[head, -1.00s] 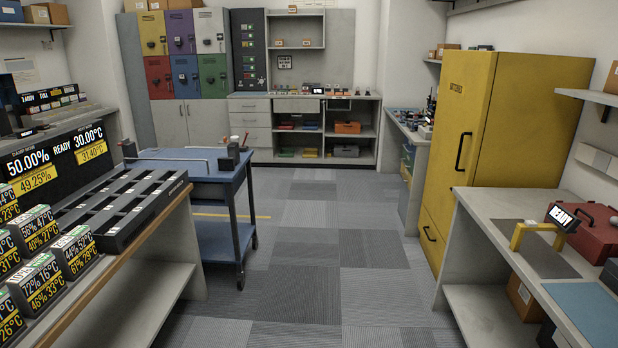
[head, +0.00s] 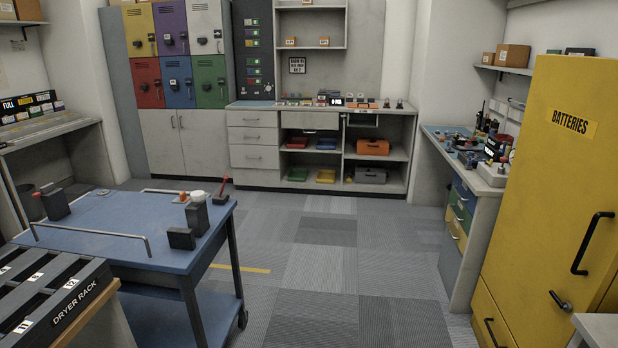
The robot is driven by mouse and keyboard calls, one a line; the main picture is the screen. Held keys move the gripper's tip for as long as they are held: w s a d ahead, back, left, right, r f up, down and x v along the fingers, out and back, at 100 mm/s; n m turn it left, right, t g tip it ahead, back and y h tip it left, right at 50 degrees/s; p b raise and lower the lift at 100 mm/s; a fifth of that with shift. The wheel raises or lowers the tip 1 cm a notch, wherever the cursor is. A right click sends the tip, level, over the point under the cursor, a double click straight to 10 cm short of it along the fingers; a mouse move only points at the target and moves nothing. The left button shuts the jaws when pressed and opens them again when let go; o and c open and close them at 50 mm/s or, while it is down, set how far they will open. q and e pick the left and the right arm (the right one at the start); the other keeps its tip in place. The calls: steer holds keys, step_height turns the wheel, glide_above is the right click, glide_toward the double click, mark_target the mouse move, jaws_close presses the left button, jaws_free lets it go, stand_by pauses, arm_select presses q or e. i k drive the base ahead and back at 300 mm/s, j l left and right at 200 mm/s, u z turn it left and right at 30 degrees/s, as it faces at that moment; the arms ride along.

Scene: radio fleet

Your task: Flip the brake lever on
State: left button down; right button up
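A blue cart (head: 110,225) stands in the left half of the head view. A small lever with a red handle (head: 222,187) sits on a dark base at the cart's back right corner, its handle tilted up to the right. Its brake setting is not readable from here. A second small red part (head: 44,187) shows by a dark block at the cart's left end, too small to identify. Neither of my grippers is in view.
The dryer rack (head: 50,295) is close at the lower left. The yellow battery cabinet (head: 545,190) stands at the right. A workbench (head: 300,107) and lockers (head: 175,60) line the back. The grey floor (head: 340,265) right of the cart is clear.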

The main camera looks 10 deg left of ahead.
mark_target(225, 176)
steer(key=i, duration=2)
steer(key=i+u, duration=0.15)
steer(key=k, duration=0.05)
